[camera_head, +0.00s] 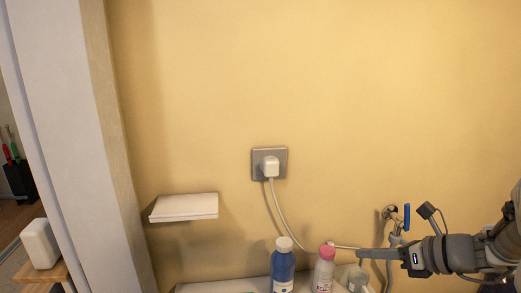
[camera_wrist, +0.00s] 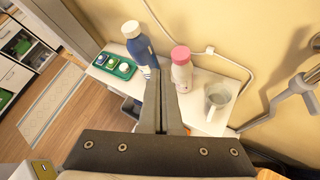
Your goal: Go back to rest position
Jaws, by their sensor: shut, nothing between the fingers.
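My gripper (camera_head: 362,253) reaches in from the right in the head view, level, with its fingers pointing left near the wall. In the wrist view my gripper (camera_wrist: 161,130) has its two fingers together and empty. The fingers point toward a white top surface that carries bottles and a cup. A blue bottle with a white cap (camera_head: 283,268) stands to the left of the fingertips. A white bottle with a pink cap (camera_head: 324,270) stands nearer to them. A clear cup (camera_head: 356,279) is below the fingers in the head view.
A wall socket with a white plug (camera_head: 270,166) and hanging cord is on the yellow wall. A white shelf (camera_head: 184,207) juts out at left. A blue-handled tap (camera_head: 406,217) is close behind my arm. A green tray (camera_wrist: 114,65) lies by the blue bottle. The upper wall area is clear.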

